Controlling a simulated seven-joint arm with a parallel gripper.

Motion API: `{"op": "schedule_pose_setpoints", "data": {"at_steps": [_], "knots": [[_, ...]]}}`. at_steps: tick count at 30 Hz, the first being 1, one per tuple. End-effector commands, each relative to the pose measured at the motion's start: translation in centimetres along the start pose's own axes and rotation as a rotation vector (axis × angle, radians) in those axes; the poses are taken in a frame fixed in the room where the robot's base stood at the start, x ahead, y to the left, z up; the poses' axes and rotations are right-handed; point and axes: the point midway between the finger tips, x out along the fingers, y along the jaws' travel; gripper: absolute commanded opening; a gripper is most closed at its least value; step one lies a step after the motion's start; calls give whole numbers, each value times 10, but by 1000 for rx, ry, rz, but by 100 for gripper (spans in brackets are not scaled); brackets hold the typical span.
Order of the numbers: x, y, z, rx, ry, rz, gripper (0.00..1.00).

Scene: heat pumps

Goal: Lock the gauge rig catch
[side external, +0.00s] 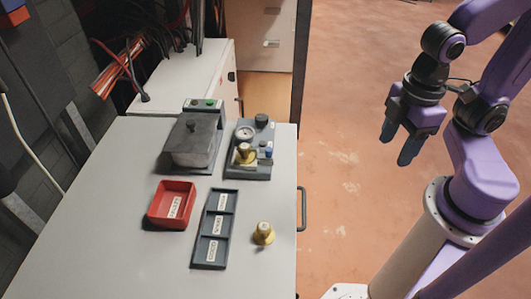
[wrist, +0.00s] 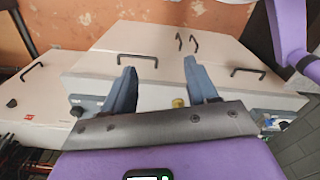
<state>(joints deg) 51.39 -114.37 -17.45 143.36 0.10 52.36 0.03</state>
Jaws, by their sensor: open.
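The gauge rig (side external: 262,170) is a grey block on the table with a round white-faced gauge, a black knob, small blue parts and a yellow brass piece (side external: 245,155) seated on it. Its catch is too small to make out, so I cannot tell its state. My gripper (side external: 397,146) is open and empty, in the air right of the table and well away from the rig. In the wrist view my two fingers (wrist: 158,74) are spread apart, with a small brass-coloured thing (wrist: 178,102) visible beyond them.
A loose brass piece (side external: 263,234) stands at the table's right front. A dark three-compartment labelled tray (side external: 230,224), a red labelled bin (side external: 152,208) and a grey lidded box (side external: 195,140) are on the table (side external: 100,220). A handle (side external: 301,208) sticks out from its right edge.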

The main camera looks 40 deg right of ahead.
Motion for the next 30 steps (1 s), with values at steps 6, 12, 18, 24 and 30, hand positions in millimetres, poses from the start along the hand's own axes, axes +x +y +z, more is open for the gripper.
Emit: {"op": "schedule_pose_setpoints", "data": {"at_steps": [6,12,18,24,30], "knots": [[8,3,1,116,-84,-54,0],[26,7,0,447,-293,-242,0],[42,15,-14,805,-465,-499,0],[58,38,-36,1153,-575,-806,0],[77,83,-57,1483,-607,-1158,0]]}}
